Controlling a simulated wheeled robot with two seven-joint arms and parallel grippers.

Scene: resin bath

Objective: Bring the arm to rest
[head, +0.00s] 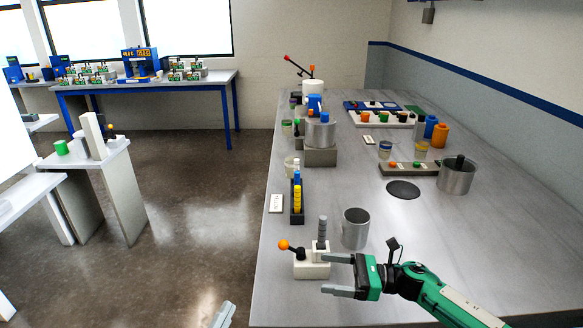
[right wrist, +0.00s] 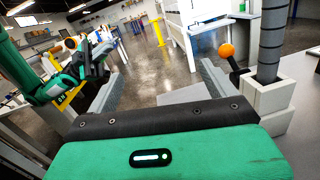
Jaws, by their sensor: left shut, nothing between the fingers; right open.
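My right gripper (head: 325,273) is open and low over the near part of the bench. Its fingers point left, just beside a small white fixture (head: 311,268) with an orange-knobbed lever and a grey ribbed post. Nothing shows between the fingers. In the right wrist view, the two fingers (right wrist: 165,85) are spread, and the fixture (right wrist: 268,105) stands at the right finger. My left gripper (head: 223,316) shows only as grey fingertips at the bottom edge, over the floor left of the bench. My green left arm (right wrist: 62,85) also shows in the right wrist view.
A metal cup (head: 355,230) stands close behind my right gripper. A rack of blue and yellow pieces (head: 297,200), a metal pot (head: 456,177) and a black disc (head: 403,190) are farther back. The bench (head: 440,235) is bare at the front right.

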